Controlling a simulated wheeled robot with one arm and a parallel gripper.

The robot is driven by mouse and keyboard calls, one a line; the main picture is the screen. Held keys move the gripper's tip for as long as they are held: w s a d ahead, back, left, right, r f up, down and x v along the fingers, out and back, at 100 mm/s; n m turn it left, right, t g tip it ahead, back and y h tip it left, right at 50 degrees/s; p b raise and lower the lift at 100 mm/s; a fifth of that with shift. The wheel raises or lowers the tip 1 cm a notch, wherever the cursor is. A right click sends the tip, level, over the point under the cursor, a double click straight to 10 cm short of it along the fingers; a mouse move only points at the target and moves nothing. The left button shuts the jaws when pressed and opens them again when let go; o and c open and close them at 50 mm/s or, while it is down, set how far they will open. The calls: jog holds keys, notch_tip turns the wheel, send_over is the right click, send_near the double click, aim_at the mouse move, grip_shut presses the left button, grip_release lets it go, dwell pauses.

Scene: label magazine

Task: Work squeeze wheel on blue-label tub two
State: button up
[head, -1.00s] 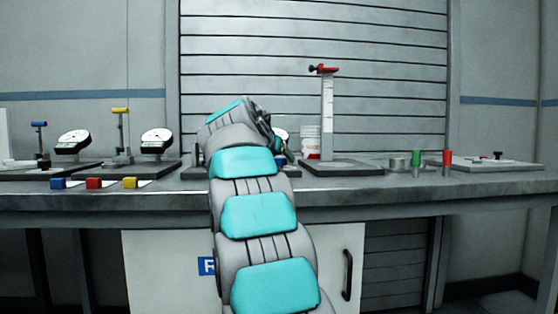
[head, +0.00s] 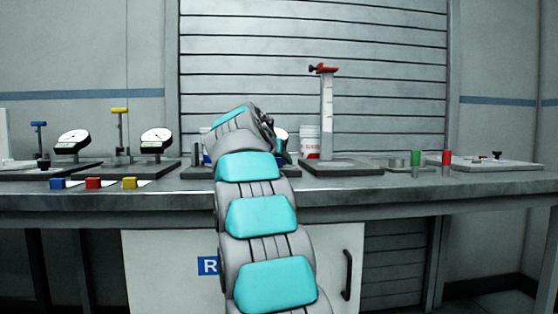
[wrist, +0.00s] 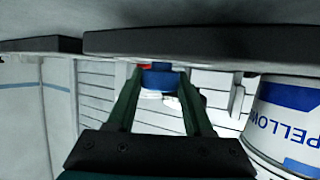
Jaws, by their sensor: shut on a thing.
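My gripper (wrist: 159,80) reaches forward in the wrist view, its two dark green fingers on either side of a blue piece (wrist: 160,79). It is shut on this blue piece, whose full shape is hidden. A small red part (wrist: 146,66) shows just beside it. A white tub with a blue label (wrist: 290,115), lettered in part "PELLOW", stands close on the right of the wrist view, apart from the fingers. In the head view my arm hides the fingertips and most of what they hold. A blue-and-white sliver (head: 205,150) shows left of the arm.
A white tub with a red label (head: 310,143) and a tall stand with a red top (head: 326,115) are right of my arm. Dial gauges (head: 156,140) stand left. Green (head: 415,163) and red (head: 446,160) cylinders are further right. Coloured blocks (head: 93,183) line the front edge.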

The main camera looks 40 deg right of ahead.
grip_shut()
jog(key=shift+d+g, duration=0.1)
jog(key=shift+g, duration=0.2)
jog(key=shift+r+m+g+h+p, duration=0.2)
jog(key=shift+m+g+h+p, duration=0.35)
jog(key=shift+m+g, duration=0.55)
jog(key=shift+f+m+g+h, duration=0.1)
jog(key=shift+m+g+h, duration=0.2)
jog(key=shift+m, duration=0.2)
